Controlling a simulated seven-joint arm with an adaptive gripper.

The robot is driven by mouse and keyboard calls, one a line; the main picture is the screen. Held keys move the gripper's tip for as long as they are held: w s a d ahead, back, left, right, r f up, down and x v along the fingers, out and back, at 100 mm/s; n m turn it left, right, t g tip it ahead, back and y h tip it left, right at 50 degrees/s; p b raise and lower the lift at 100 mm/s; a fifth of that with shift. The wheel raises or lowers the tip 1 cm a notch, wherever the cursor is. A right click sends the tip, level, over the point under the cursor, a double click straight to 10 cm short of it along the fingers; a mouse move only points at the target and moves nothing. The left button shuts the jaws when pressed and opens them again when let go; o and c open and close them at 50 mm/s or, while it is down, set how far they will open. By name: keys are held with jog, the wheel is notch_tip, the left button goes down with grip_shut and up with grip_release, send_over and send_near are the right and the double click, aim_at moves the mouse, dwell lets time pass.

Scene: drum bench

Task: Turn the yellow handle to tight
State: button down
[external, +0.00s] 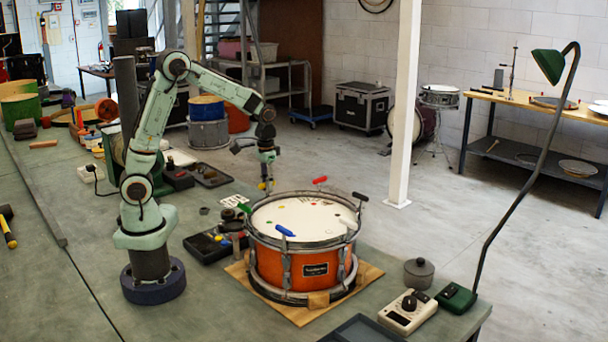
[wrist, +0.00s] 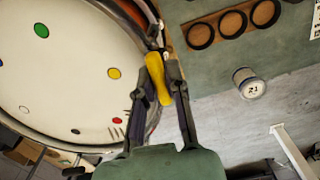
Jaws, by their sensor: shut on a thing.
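The yellow handle (wrist: 158,78) sits at the drum's rim, between the two fingers of my gripper (wrist: 161,68) in the wrist view. The fingers are shut on it. In the external view my gripper (external: 266,184) points down at the far left part of the rim, with a bit of yellow (external: 262,186) at its tips. The orange drum (external: 275,267) stands upright, its white head (wrist: 62,75) marked with coloured dots, including a yellow dot (wrist: 114,73) near the handle. No tight mark is readable, and the handle's lower end is partly hidden.
Other handles stand around the rim: red (external: 320,180), blue (external: 285,231), green (external: 244,208), white (external: 348,223) and black (external: 360,196). A dark tray (external: 208,248) lies left of the drum. A grey pot (external: 418,273) and a meter (external: 407,312) stand to the right.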

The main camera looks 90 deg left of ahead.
jog(key=m, duration=0.4)
jog(key=shift+m, duration=0.3)
jog(key=m, duration=0.3)
jog(key=shift+m, duration=0.3)
jog(key=m, duration=0.4)
jog(key=shift+m, duration=0.3)
jog(key=m, duration=0.3)
jog(key=shift+m, duration=0.3)
jog(key=m, duration=1.2)
jog(key=shift+m, duration=0.3)
jog(key=m, duration=0.4)
jog(key=shift+m, duration=0.3)
